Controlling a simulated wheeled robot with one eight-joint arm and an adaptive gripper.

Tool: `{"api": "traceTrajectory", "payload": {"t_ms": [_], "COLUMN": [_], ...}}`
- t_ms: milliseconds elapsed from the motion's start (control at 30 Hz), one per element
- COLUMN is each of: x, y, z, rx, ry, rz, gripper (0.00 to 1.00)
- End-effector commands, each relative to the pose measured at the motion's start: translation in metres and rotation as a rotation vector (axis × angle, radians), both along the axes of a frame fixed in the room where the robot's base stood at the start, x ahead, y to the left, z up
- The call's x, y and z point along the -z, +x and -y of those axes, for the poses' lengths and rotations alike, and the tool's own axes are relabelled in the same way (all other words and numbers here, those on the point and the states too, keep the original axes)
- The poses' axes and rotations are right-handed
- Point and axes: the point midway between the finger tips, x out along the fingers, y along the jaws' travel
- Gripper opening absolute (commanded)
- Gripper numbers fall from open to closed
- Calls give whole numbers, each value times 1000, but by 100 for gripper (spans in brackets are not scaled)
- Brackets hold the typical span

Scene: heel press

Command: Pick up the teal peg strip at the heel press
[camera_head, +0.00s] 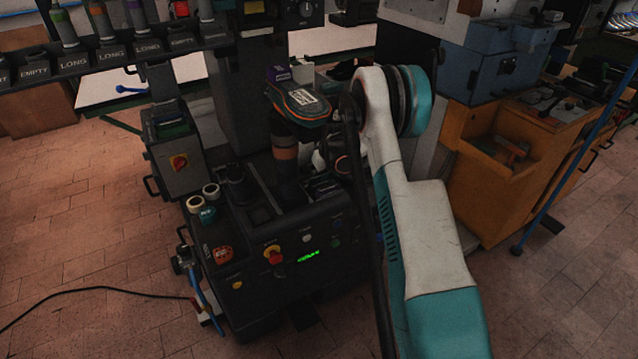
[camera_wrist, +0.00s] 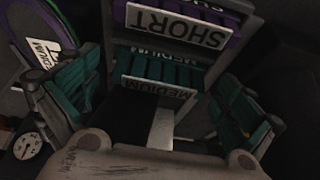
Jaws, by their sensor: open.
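In the wrist view, the teal peg strip (camera_wrist: 158,67) is a ribbed teal block with a pale label reading MEDIUM. It lies near the middle of the picture, just below a purple strip (camera_wrist: 190,15) labelled SHORT. My gripper (camera_wrist: 160,78) is open, with one teal-padded finger on each side of the teal strip. Gaps show between the fingers and the strip, and I see no contact. I cannot make out the teal strip in the head view, where my arm covers part of the press.
The heel press (camera_head: 305,255) has a front panel with buttons. A sole-shaped piece with a label (camera_head: 298,101) stands over it. A rack (camera_head: 100,62) marked LONG and EMPTY is at upper left. An orange bench (camera_head: 465,185) stands right. A cable (camera_head: 90,290) crosses the floor.

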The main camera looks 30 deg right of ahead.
Motion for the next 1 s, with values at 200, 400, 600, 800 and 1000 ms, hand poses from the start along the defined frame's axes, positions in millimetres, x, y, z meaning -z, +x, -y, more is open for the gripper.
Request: {"api": "traceTrajectory", "payload": {"t_ms": [200, 400, 600, 800, 1000], "x": [0, 0, 0, -2, -19], "y": [0, 0, 0, 0, 0], "z": [0, 0, 0, 0, 0], "rx": [0, 0, 0, 0, 0], "ry": [0, 0, 0, 0, 0], "rz": [0, 0, 0, 0, 0], "gripper": [98, 59, 59, 59, 59]}}
